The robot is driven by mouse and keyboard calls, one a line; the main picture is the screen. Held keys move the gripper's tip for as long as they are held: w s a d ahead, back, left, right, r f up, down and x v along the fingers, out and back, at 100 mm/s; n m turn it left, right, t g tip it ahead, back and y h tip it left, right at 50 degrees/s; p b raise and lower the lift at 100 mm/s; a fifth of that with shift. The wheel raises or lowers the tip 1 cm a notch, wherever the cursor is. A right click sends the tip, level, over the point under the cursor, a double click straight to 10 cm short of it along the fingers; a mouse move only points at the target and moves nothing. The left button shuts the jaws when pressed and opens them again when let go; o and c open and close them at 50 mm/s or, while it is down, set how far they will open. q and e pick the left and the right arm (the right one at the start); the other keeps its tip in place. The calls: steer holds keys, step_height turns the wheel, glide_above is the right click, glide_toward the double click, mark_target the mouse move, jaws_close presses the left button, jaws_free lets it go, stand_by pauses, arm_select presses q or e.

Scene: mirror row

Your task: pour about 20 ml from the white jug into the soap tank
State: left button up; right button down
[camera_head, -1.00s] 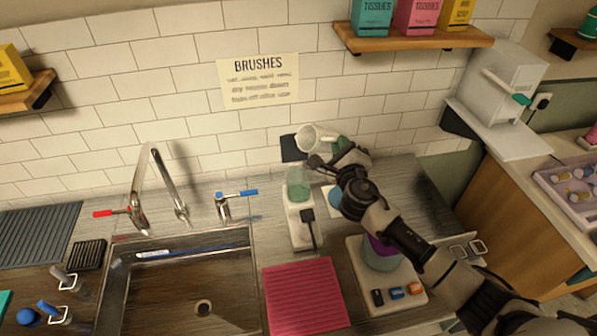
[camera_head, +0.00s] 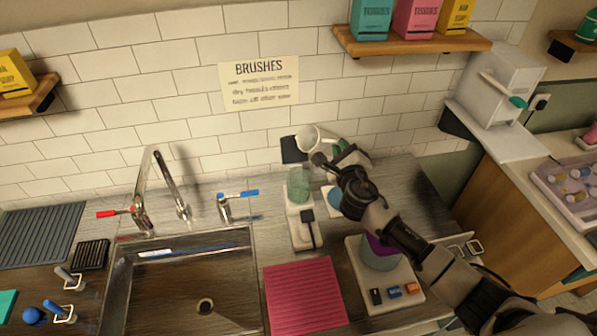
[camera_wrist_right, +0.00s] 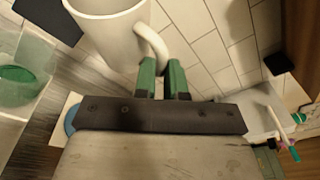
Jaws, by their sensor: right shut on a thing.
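The white jug (camera_head: 309,138) is held up near the tiled wall, above and a little right of the soap tank. My right gripper (camera_head: 332,152) is shut on its handle. In the right wrist view the green fingertips (camera_wrist_right: 163,80) close on the handle of the jug (camera_wrist_right: 112,28). The soap tank (camera_head: 299,186) is a clear container with green liquid low in it, on a white base. It also shows at the left of the right wrist view (camera_wrist_right: 22,75), apart from the jug. The jug looks tilted toward the tank; no stream shows. My left gripper is out of view.
A white stand with a purple-and-blue vessel (camera_head: 380,255) stands under my right arm. A pink ribbed mat (camera_head: 304,296) lies in front of the tank. The sink (camera_head: 180,285) and tap (camera_head: 160,190) are at left. A shelf (camera_head: 410,42) hangs above.

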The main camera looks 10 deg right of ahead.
arm_select(q)
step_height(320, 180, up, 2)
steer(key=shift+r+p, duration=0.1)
steer(key=shift+p, duration=0.55)
arm_select(e)
steer(key=shift+r+m+g, duration=0.2)
steer(key=shift+m+g, duration=0.1)
steer(key=shift+m, duration=0.2)
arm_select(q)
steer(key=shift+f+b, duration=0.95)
arm_select(e)
steer(key=w+d+f+m+g+y, duration=0.1)
steer(key=d+f+m, duration=0.1)
steer(key=f, duration=0.4)
steer(key=w+d+f+m+g+y, duration=0.1)
steer(key=d+f+m+g+y, duration=0.1)
steer(key=f+m, duration=0.3)
steer(key=shift+d+f+g, duration=0.3)
steer(key=shift+d+f, duration=0.1)
steer(key=shift+f, duration=0.85)
